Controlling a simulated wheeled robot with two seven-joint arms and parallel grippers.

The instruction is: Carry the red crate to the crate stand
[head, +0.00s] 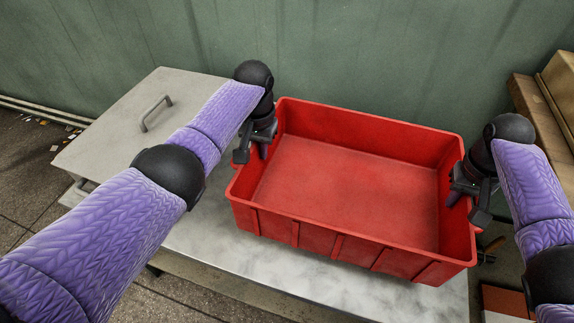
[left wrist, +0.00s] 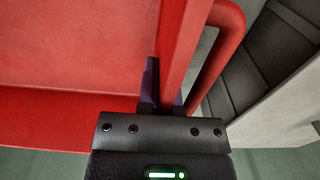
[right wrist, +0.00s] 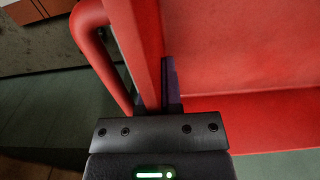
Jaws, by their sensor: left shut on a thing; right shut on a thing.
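The red crate (head: 340,195) is empty and sits in the middle of the head view, over a pale marble-topped surface (head: 215,245). I cannot tell whether it touches that surface. My left gripper (head: 257,148) is shut on the crate's left wall; the left wrist view shows its fingers on both sides of the wall (left wrist: 182,45), beside a red side handle (left wrist: 222,50). My right gripper (head: 468,195) is shut on the crate's right wall, which the right wrist view shows (right wrist: 140,45) beside another handle (right wrist: 95,45). I cannot pick out the crate stand for sure.
A grey box with a lid handle (head: 115,125) stands left of the crate. A green wall (head: 350,50) runs behind. Brown cardboard or wooden boxes (head: 545,105) stand at the far right. Open floor (head: 30,190) shows at the left.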

